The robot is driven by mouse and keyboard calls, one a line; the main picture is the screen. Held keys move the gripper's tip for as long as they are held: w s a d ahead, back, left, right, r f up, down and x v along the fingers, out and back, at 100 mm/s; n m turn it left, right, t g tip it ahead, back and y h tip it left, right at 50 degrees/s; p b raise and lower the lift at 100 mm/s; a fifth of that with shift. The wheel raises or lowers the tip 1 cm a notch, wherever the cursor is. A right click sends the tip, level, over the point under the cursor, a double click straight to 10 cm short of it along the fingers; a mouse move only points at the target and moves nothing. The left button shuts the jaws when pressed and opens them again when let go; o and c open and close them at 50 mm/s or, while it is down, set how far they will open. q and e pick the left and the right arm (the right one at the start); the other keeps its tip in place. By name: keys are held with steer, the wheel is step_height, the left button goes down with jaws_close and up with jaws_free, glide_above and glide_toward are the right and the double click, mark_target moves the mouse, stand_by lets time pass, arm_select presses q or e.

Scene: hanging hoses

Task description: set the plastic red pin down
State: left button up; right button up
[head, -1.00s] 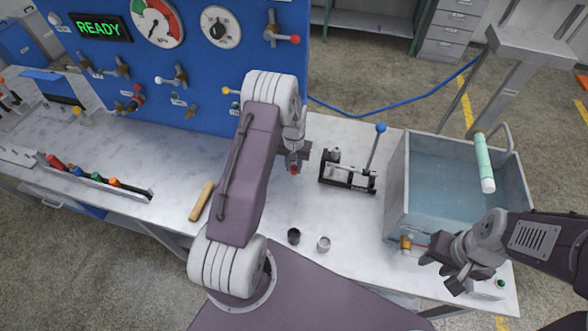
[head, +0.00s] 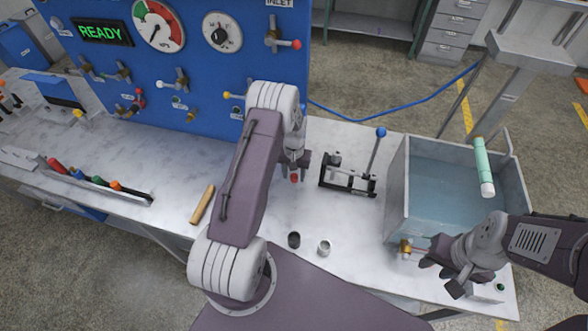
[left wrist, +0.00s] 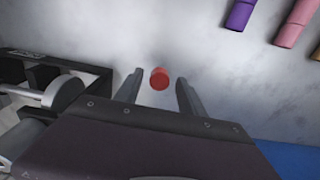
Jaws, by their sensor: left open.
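The red pin (head: 294,178) shows at the tip of my left gripper (head: 300,170) in the head view. In the left wrist view the red pin (left wrist: 159,78) is upright on the grey tabletop, between the spread fingers of my left gripper (left wrist: 158,90). There is a gap on both sides, so the fingers are apart from it. My right gripper (head: 443,276) is at the lower right, by the front of the water tank, with its fingers apart and nothing seen between them.
A black lever fixture (head: 348,178) stands just right of my left gripper. Dark (head: 293,240) and light (head: 324,248) small cups are nearer. The water tank (head: 396,185) is at the right. Purple (left wrist: 240,14) and pink (left wrist: 297,22) pieces lie close by.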

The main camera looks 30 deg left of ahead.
mark_target(294, 176)
arm_select(q)
step_height(294, 176, up, 11)
steer(key=b, duration=0.2)
steer(key=s+d+r+m+b, duration=0.1)
steer(key=s+d+r, duration=0.1)
steer(key=s+d, duration=0.3)
steer(key=s+d+r+m+t+b, duration=0.1)
steer(key=s+d, duration=0.5)
steer(key=s, duration=0.7)
steer(key=shift+s+r, duration=0.25)
steer(key=shift+r, duration=0.15)
steer(key=shift+w, duration=0.1)
